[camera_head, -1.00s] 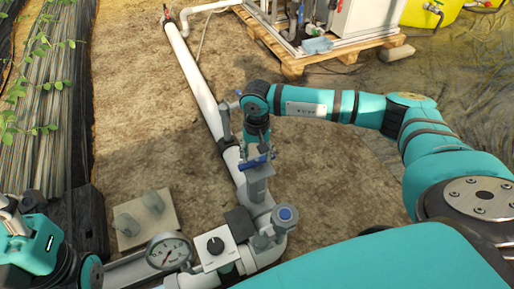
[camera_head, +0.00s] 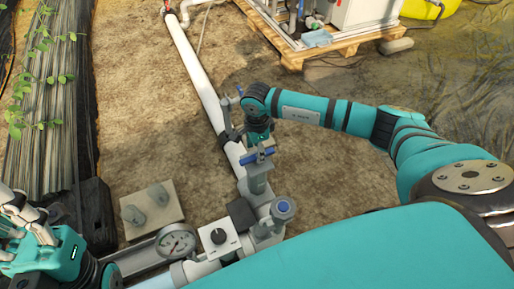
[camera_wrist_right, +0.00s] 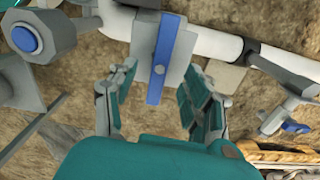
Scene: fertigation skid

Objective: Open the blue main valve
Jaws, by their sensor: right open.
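The main valve's blue handle (camera_head: 257,154) sits on a grey valve body (camera_head: 258,180) in the white pipe line, at the middle of the head view. In the right wrist view the blue handle (camera_wrist_right: 163,60) is a flat bar lying crosswise to the pipe. My right gripper (camera_head: 258,140) is at the handle; its fingertips are hard to make out in the head view. In the right wrist view the right gripper (camera_wrist_right: 163,82) is open, one finger on each side of the handle, with gaps visible. My left gripper (camera_head: 25,220) is at the lower left edge; its finger opening is unclear.
A blue-capped knob (camera_head: 283,206), a pressure gauge (camera_head: 177,243) and a white box with a black dial (camera_head: 217,238) sit close to the valve. A smaller blue-handled valve (camera_wrist_right: 295,127) is nearby. A pallet (camera_head: 340,47) stands behind. Bare soil (camera_head: 140,100) lies left.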

